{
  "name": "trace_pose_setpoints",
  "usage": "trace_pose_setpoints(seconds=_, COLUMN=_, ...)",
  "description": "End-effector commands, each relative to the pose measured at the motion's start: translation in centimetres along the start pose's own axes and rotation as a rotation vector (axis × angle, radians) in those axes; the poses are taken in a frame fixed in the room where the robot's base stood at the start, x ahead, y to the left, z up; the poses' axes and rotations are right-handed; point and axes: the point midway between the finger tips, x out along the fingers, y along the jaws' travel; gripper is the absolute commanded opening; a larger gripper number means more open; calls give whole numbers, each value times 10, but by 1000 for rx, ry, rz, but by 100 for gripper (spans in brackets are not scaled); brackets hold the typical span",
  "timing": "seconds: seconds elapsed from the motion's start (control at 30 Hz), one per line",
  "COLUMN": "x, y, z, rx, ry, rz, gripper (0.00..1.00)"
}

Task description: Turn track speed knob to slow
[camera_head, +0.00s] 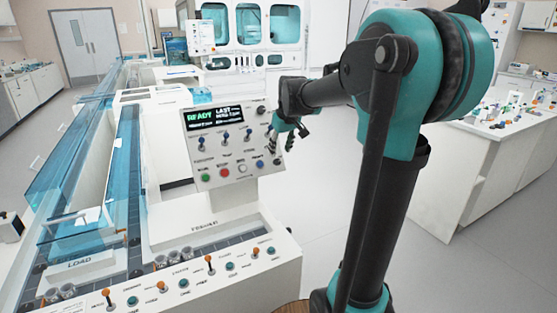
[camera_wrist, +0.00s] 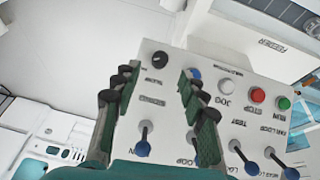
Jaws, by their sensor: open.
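The black round knob (camera_wrist: 159,60) sits at the end of the button row on the white control panel (camera_wrist: 165,104). Its pointer and label are too small to read. In the head view the knob (camera_head: 277,160) is at the panel's lower right corner. My gripper (camera_wrist: 160,72) is open and empty, its two fingers over the panel with the knob showing between their tips. The fingers look apart from the knob. In the head view my gripper (camera_head: 285,142) is at the panel's right edge.
Beside the knob are a blue button (camera_head: 259,163), white button (camera_head: 242,168), red button (camera_head: 224,173) and green button (camera_head: 205,178). Several blue-tipped levers (camera_head: 225,136) stick out above them. A display (camera_head: 213,117) reads READY. Floor right of the panel is clear.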

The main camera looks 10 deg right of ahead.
Motion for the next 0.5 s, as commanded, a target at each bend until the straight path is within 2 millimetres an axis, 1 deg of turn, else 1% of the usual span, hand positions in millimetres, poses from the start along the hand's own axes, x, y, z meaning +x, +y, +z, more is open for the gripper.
trace_pose_setpoints(seconds=0.03, x=10, y=0, z=0, rx=0, ry=0, rz=0, gripper=43)
trace_pose_setpoints(seconds=0.2, x=38, y=0, z=0, rx=0, ry=0, rz=0, gripper=43)
trace_pose_setpoints(seconds=0.3, x=50, y=0, z=0, rx=0, ry=0, rz=0, gripper=43)
trace_pose_setpoints(seconds=0.5, x=60, y=0, z=0, rx=0, ry=0, rz=0, gripper=43)
